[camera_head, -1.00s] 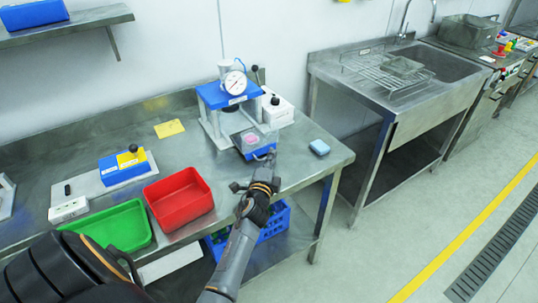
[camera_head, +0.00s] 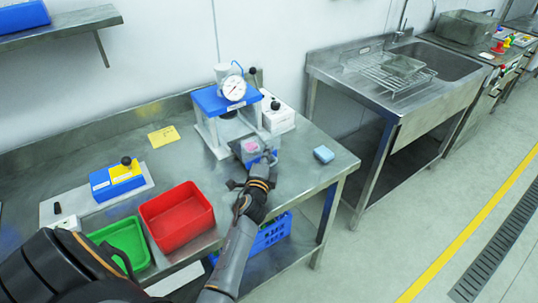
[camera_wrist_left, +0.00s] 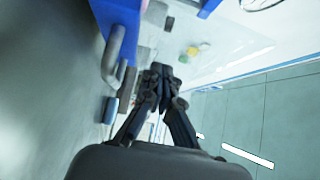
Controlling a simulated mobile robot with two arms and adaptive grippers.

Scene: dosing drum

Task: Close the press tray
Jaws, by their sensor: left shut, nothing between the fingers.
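The press (camera_head: 214,103) has a blue top, a round white dial gauge and light posts, and stands at the back of the steel bench. Its tray (camera_head: 237,148) sticks out at the front, with a pink item on it and a blue front. In the left wrist view a grey bar handle (camera_wrist_left: 112,55) stands out from a blue panel. My left gripper (camera_head: 268,158) is shut and empty, at the tray's front. In the wrist view the gripper's fingertips (camera_wrist_left: 160,70) are together, right of the handle. Contact with the tray is unclear. My right gripper is out of view.
A white box (camera_head: 279,118) with a black knob stands right of the press. A blue sponge-like block (camera_head: 323,154) lies near the bench's right end. Red (camera_head: 177,217) and green (camera_head: 122,242) bins stand left of my arm. A blue crate (camera_head: 270,235) sits below.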

